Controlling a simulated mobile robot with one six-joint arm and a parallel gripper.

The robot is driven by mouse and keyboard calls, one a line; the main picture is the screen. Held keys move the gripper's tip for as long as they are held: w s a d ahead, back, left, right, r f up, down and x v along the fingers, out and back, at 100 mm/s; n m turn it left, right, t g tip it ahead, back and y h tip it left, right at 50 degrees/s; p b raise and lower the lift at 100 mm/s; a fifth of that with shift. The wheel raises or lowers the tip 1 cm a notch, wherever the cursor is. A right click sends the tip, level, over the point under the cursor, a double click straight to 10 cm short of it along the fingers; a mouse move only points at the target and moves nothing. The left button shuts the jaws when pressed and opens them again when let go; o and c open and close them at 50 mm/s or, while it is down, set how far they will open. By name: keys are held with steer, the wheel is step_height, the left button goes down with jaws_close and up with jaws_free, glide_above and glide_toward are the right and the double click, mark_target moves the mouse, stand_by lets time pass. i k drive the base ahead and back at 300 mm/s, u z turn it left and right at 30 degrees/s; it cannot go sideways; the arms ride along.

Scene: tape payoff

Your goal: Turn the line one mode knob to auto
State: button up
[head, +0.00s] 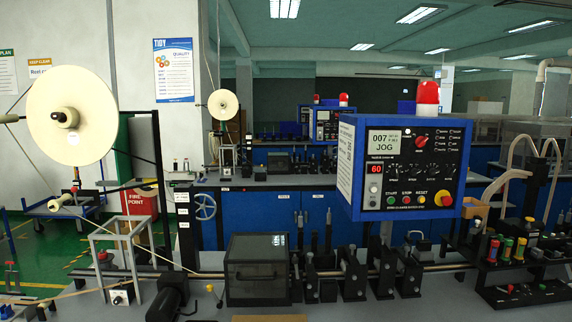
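The line one control box (345,150) is blue with a dark front panel and hangs at right of centre, above the line. A red readout (375,169) shows 60. Green (391,201), red (407,201) and yellow (422,200) buttons and a larger red stop button (443,198) line the bottom. My gripper is not in view.
A red beacon (427,92) tops the box. A large pale reel (72,115) stands at left. A dark lidded box (257,270) and several black fixtures sit along the line below. A rack of coloured-handled tools (507,249) stands at right. Another blue control box (325,124) is farther back.

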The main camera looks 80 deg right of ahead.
mark_target(449, 172)
steer(key=k, duration=2.5)
steer(key=z, duration=2.65)
steer(key=i, duration=1)
steer(key=z, duration=0.1)
